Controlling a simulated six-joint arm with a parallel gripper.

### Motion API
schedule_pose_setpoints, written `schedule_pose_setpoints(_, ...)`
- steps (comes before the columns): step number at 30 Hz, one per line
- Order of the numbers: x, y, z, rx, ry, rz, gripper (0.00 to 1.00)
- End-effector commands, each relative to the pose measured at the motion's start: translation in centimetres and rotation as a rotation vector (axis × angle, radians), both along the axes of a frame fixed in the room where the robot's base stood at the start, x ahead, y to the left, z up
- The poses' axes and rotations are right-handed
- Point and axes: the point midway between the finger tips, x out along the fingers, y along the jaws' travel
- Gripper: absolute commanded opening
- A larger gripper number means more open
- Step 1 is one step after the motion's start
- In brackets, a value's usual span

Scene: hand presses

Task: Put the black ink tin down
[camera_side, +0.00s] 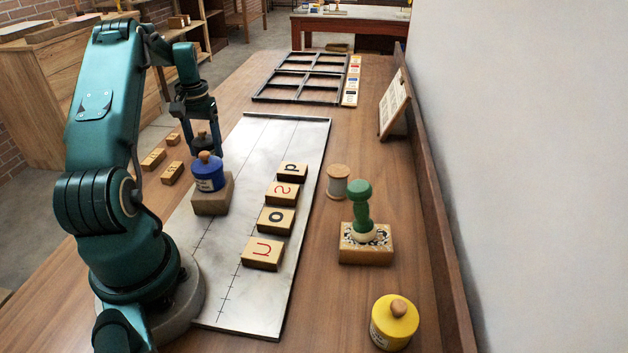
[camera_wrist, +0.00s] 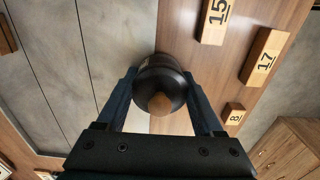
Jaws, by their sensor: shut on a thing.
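The black ink tin (camera_wrist: 158,72) has a round dark body and a pale wooden knob. My gripper (camera_wrist: 158,84) points down with its two fingers closed on the tin's sides. In the side view the black tin (camera_side: 202,140) shows between the fingers of my gripper (camera_side: 204,146), behind a blue tin (camera_side: 209,178). The blue tin hides its lower part, so I cannot tell whether it touches the surface below. The wrist view shows it near the edge of the grey metal plate (camera_wrist: 50,60), by the wooden table.
The blue tin stands on a wooden block (camera_side: 212,201) on the plate (camera_side: 262,140). Several letter blocks (camera_side: 276,220) lie right of it. Numbered blocks (camera_side: 153,159) lie left on the table. A green-handled stamp (camera_side: 360,205), a spool (camera_side: 337,182) and a yellow tin (camera_side: 393,325) stand right.

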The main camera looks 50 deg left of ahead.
Motion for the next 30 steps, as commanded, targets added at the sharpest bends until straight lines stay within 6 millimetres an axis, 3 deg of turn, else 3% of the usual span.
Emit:
schedule_pose_setpoints(1,0.0,0.0,-0.1,0.000,0.000,0.000,0.00)
schedule_pose_setpoints(2,0.0,0.0,-0.2,0.000,0.000,0.000,0.76)
schedule_pose_setpoints(3,0.0,0.0,-0.1,0.000,0.000,0.000,0.92)
schedule_pose_setpoints(4,0.0,0.0,-0.1,0.000,0.000,0.000,0.99)
schedule_pose_setpoints(17,0.0,0.0,0.7,0.002,-0.001,0.000,0.99)
schedule_pose_setpoints(30,0.1,0.1,9.3,0.005,-0.004,0.000,0.99)
